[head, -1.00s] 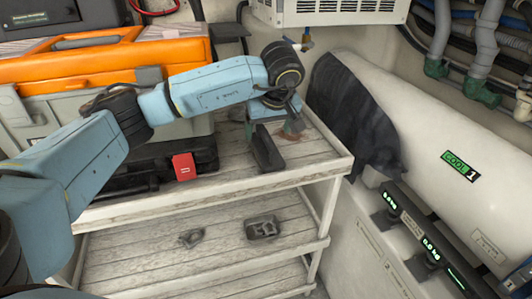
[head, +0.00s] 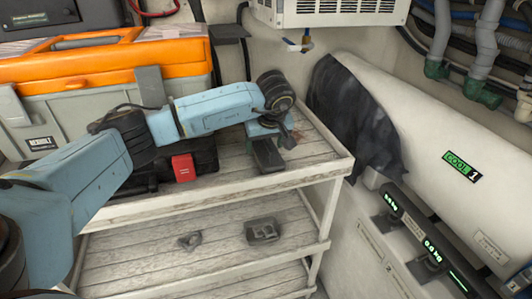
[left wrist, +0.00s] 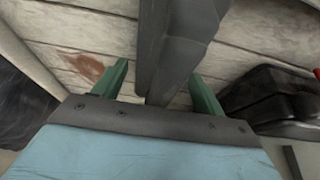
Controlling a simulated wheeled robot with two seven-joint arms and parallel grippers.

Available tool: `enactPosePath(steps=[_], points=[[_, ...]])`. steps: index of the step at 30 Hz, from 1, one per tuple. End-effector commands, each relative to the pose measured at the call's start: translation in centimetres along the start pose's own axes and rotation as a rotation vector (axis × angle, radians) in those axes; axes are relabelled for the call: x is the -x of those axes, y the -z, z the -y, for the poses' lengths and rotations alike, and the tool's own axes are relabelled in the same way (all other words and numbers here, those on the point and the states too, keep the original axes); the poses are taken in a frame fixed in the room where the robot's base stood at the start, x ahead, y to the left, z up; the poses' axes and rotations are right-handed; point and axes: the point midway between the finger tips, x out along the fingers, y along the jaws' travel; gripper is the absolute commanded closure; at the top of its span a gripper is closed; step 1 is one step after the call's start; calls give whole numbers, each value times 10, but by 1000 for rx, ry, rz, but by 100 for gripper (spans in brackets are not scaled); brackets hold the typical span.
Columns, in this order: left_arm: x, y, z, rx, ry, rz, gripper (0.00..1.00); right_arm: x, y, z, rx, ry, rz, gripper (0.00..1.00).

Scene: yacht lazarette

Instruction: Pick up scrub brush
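The scrub brush, seemingly the long dark grey object (head: 267,155), lies on the top shelf of a whitewashed wooden rack. My left gripper (head: 274,138) is directly over its far part. In the left wrist view the dark grey object (left wrist: 182,45) runs between the two green fingers of the left gripper (left wrist: 160,88). The object's near end is hidden behind the gripper body. My right gripper is not in view.
An orange and grey case (head: 105,60) and a black case with a red latch (head: 184,167) stand left on the top shelf (head: 240,181). Small grey parts (head: 262,230) lie on the lower shelf. A dark cloth (head: 350,120) drapes over a white tank at right.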

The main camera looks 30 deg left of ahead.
Motion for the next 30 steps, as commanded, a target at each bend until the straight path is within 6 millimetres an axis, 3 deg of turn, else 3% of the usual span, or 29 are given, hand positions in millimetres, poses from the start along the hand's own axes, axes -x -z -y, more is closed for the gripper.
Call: enactPosePath(steps=[1, 11, 19, 30], points=[[0, 0, 0, 0, 0, 0, 36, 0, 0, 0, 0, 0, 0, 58], [1, 0, 0, 0, -1, 0, 76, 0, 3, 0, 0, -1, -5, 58], [9, 4, 0, 1, -2, -1, 76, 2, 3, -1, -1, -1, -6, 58], [74, 31, -1, 1, -3, -2, 76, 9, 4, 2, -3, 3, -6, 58]])
